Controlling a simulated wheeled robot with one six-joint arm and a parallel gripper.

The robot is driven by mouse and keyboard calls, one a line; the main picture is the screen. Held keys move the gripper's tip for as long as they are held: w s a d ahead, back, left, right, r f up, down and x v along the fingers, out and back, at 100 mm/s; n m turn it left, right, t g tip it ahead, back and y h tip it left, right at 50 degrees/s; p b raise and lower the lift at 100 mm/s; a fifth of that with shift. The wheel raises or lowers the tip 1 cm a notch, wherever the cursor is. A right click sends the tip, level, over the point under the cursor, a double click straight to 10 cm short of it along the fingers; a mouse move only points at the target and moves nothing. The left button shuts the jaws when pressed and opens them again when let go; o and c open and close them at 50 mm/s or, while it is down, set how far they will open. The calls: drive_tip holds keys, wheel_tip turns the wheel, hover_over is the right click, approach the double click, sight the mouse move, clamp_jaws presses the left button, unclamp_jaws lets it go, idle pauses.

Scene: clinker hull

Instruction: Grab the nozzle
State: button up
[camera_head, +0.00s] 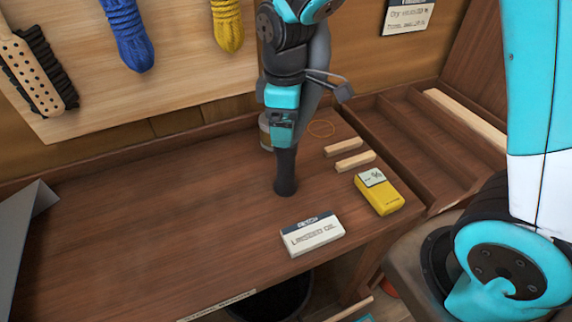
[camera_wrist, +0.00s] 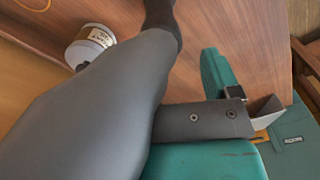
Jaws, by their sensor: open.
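The nozzle (camera_head: 286,172) is a dark, upright tube on the wooden bench, in the middle of the head view. A grey hose-like body appears to run up from it beside my arm. In the wrist view the dark end of the nozzle (camera_wrist: 162,18) shows at the top, and the grey body fills the left and middle. My gripper (camera_head: 316,92) is open, above the nozzle and close to the grey body. One finger bar with a pale tip shows to the right. The other finger is hidden or unclear. I cannot tell whether they touch.
A labelled tin (camera_wrist: 90,45) stands behind the nozzle. A yellow device (camera_head: 378,192), a white labelled box (camera_head: 312,235) and two wooden sticks (camera_head: 355,161) lie to the right and front. A divided wooden tray (camera_head: 425,140) is at the right.

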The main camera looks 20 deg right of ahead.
sight(287, 152)
wheel_tip(287, 152, down, 8)
drive_tip(key=shift+s+d+f+p, duration=0.1)
drive_tip(key=shift+s+p, duration=0.05)
drive_tip(key=shift+p, duration=0.5)
drive_tip(key=c, duration=1.1)
